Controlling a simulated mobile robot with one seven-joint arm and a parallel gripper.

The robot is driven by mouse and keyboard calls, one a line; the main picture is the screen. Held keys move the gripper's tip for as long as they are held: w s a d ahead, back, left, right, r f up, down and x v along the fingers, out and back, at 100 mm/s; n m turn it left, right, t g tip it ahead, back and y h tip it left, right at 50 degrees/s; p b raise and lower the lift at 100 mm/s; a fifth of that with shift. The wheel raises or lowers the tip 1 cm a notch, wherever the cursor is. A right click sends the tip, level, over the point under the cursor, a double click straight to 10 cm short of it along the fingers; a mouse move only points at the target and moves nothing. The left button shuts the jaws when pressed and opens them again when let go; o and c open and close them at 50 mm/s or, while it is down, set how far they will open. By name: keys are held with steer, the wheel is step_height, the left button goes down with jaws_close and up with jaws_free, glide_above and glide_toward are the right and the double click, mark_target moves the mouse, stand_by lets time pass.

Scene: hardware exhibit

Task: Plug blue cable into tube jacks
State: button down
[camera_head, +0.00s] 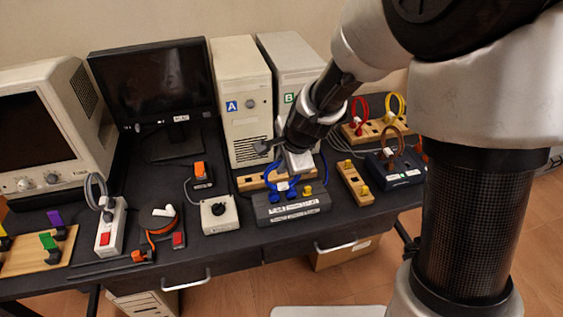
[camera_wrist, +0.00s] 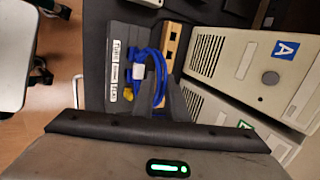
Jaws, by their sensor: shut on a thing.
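The blue cable (camera_head: 270,180) is bent in a loop above a dark grey box with white labels (camera_head: 310,207). In the wrist view the blue cable (camera_wrist: 161,75) carries a white tag, and the grey box (camera_wrist: 118,35) lies beside it. Two blue plug-like ends (camera_head: 276,197) show at the top of the box; I cannot tell whether they are seated in jacks. My gripper (camera_head: 288,178) is shut on the blue cable, just above the box. Its dark fingers (camera_wrist: 160,88) show in the wrist view, and they hide part of the cable. The small label text is hard to read.
A wooden strip (camera_head: 250,182) lies behind the box, with tower A (camera_head: 240,95) and tower B behind. A small wooden block with yellow pegs (camera_head: 355,185) stands to the right. A white knob box (camera_head: 219,215) stands to the left. The table's front edge is close.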

steer(key=shift+f+b, duration=0.3)
stand_by(0.6)
steer(key=c, duration=1)
jaws_free()
steer(key=shift+r, duration=0.1)
steer(key=p+v, duration=0.4)
steer(key=v, duration=0.3)
steer(key=shift+s+r+p, duration=0.1)
steer(key=shift+s+p, duration=0.05)
steer(key=shift+p, duration=0.2)
